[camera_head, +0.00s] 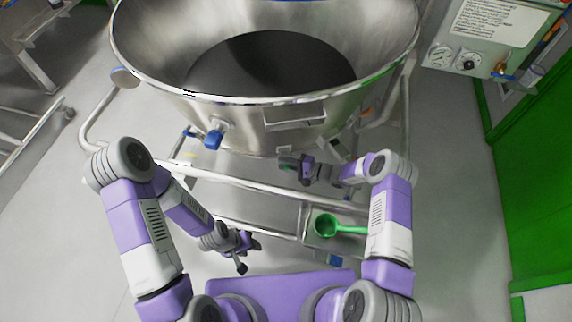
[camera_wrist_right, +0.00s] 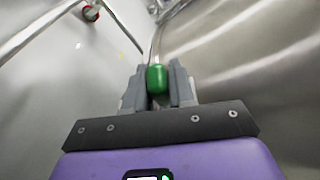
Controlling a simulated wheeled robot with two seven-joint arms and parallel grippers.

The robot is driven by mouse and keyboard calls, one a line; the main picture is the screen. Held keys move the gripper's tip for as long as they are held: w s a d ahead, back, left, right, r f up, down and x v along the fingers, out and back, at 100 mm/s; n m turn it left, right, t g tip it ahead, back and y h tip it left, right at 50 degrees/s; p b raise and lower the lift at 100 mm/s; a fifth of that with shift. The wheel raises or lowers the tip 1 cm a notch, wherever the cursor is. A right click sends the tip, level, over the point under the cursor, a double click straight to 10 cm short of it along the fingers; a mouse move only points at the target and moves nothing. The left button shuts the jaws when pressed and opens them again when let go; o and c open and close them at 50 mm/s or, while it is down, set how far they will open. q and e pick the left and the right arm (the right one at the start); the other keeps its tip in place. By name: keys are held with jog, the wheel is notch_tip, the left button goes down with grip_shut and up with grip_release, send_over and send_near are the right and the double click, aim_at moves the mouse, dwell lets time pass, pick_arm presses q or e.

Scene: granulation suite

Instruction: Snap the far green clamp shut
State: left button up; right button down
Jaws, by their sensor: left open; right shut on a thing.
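My right gripper (camera_head: 292,164) is below the front of the steel bowl and is shut on a green grip (camera_wrist_right: 156,79). In the right wrist view the grip sits between the two grey fingers (camera_wrist_right: 158,88), with a thin metal piece running up from it. I take it to be the green clamp's handle; its latch is not clearly seen. In the head view only a small bit of green (camera_head: 287,168) shows at the fingers. My left gripper (camera_head: 243,254) is open and empty, low in front of the cart frame.
The large steel bowl (camera_head: 160,72) stands on a tubular cart frame (camera_head: 265,187). A blue-handled fitting (camera_head: 213,138) is on its front left. A green scoop (camera_head: 327,225) lies in a small tray (camera_head: 311,240) beside my right arm. Open floor lies at the right.

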jog(key=shift+w+r+m+g+h, duration=0.3)
jog(key=shift+r+m+g, duration=0.2)
jog(key=shift+m, duration=0.2)
jog(key=c, duration=1)
grip_release()
jog(key=shift+c, duration=0.2)
jog(key=shift+s+d, duration=0.1)
jog(key=p+v, duration=0.2)
jog(key=v, duration=0.5)
jog(key=shift+r, duration=0.15)
jog(key=shift+s+d, duration=0.1)
